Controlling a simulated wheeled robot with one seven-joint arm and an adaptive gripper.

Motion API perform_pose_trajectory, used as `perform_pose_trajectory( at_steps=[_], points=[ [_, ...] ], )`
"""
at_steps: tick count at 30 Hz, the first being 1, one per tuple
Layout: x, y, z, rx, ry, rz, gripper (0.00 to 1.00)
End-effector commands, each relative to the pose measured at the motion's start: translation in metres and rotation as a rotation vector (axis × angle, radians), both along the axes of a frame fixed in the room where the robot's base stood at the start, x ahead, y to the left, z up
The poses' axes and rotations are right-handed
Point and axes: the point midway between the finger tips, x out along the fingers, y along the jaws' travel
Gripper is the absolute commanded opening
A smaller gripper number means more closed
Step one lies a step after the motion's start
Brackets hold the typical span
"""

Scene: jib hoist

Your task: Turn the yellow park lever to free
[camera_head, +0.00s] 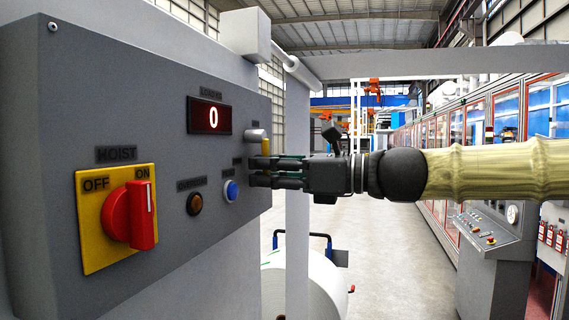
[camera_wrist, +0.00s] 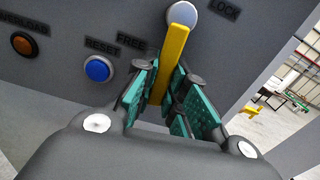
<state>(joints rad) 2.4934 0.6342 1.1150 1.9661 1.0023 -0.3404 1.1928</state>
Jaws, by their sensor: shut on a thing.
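The yellow park lever (camera_wrist: 178,45) hangs from a round pale knob (camera_wrist: 181,12) on the grey panel. In the wrist view it slants slightly down and left, between the FREE label (camera_wrist: 131,41) and the LOCK label (camera_wrist: 223,8), with its lower part nearer FREE. My gripper (camera_wrist: 166,92) is shut on the lever's lower part, with a teal pad on either side. In the head view my gripper (camera_head: 258,172) reaches in from the right at the panel's right side, and only the lever's top (camera_head: 266,147) shows above the fingers.
Left of the lever are a blue reset button (camera_wrist: 98,69) and an orange overload button (camera_wrist: 22,44). The panel (camera_head: 130,75) also bears a display (camera_head: 209,117) reading 0 and a red hoist switch (camera_head: 130,215) on a yellow plate. Open floor lies right of the panel.

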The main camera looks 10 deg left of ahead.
Motion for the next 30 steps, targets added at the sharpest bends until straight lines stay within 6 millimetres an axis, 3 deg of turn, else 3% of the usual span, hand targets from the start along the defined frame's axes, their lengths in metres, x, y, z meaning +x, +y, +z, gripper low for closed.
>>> perform_pose_trajectory(
  at_steps=[22, 23, 26, 30],
  points=[
    [-0.0055, 0.0057, 0.0057, 0.018, 0.090, 0.008, 0.00],
    [-0.0055, 0.0057, 0.0057, 0.018, 0.090, 0.008, 0.15],
    [-0.0058, 0.0060, 0.0051, 0.017, 0.090, 0.008, 0.33],
    [-0.0060, 0.0063, 0.0035, 0.016, 0.090, 0.009, 0.36]
  ],
)
